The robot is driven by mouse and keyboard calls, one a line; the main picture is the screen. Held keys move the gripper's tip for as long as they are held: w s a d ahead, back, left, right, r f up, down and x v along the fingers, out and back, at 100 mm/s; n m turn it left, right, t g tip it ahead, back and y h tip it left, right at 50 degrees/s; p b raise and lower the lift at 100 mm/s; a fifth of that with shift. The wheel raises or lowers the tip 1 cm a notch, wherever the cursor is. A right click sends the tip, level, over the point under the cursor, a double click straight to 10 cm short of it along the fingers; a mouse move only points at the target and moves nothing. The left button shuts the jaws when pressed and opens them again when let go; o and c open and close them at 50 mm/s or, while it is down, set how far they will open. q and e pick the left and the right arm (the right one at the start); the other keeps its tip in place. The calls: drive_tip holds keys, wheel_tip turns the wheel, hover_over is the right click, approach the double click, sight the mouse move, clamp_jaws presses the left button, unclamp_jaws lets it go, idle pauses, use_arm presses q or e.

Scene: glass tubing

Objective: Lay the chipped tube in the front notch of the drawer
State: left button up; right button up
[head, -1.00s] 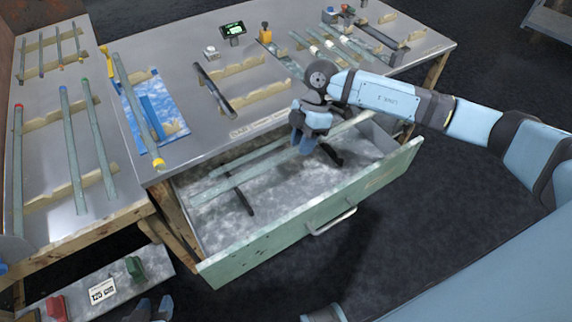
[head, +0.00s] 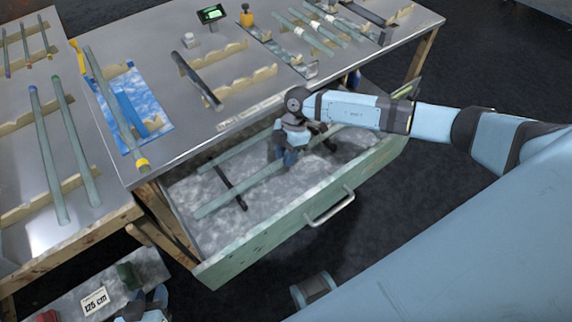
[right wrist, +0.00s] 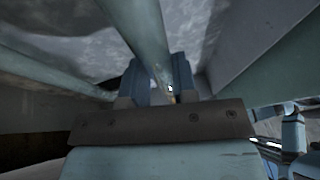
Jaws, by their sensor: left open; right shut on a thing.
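My right gripper (head: 287,158) is down inside the open drawer (head: 262,232), shut on a long pale green glass tube (head: 235,196). In the right wrist view this tube (right wrist: 150,35) runs between the fingers, with a small pale mark near them; I cannot tell if it is the chip. The tube lies nearer the drawer front than a second tube (head: 232,156), roughly parallel to it. Two dark notched supports cross the drawer; the left one (head: 230,186) shows under the tubes. I cannot tell whether the held tube touches its notch. My left gripper (head: 150,303) is open and empty, low at bottom left.
The drawer's front panel (head: 235,250) with its handle stands close in front of the right gripper. The worktop (head: 180,130) above holds racks, tubes and a blue mat (head: 150,110). A side table with tubes stands at left. A low board carries a "125 cm" sign (head: 95,301).

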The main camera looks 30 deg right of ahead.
wheel_tip(320, 180, down, 5)
drive_tip(key=shift+r+b, duration=0.15)
drive_tip(key=shift+b, duration=0.25)
drive_tip(key=o, duration=0.9)
use_arm(q)
drive_tip(key=shift+f, duration=0.25)
use_arm(e)
drive_tip(key=shift+o, duration=0.2)
use_arm(q)
drive_tip(key=shift+r+p, duration=0.35)
drive_tip(key=shift+p, duration=0.4)
use_arm(e)
drive_tip(key=v, duration=1.2)
